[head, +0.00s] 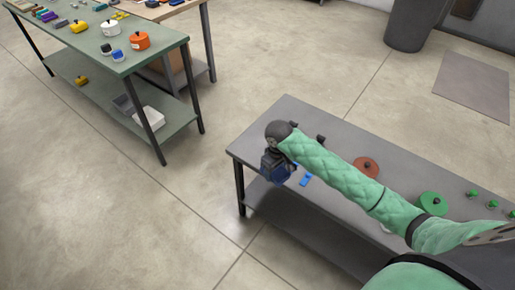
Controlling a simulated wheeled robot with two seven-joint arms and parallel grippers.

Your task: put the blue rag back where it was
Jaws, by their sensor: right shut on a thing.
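My right gripper (273,162) hangs at the end of my green-sleeved arm, over the left end of the grey table. It is shut on a dark blue thing (276,172) that looks like the blue rag. The gripper and wrist hide part of it, and its exact shape is hard to tell. I cannot tell whether it touches the table. A small bright blue piece (305,180) shows on the table just right of the gripper. My left gripper is not in view.
The grey table (335,123) also bears an orange-brown round lid (366,167), a green round lid (433,203) and small green pieces (473,194). A green table (165,45) with pots and small items stands at upper left. Open floor lies between the tables.

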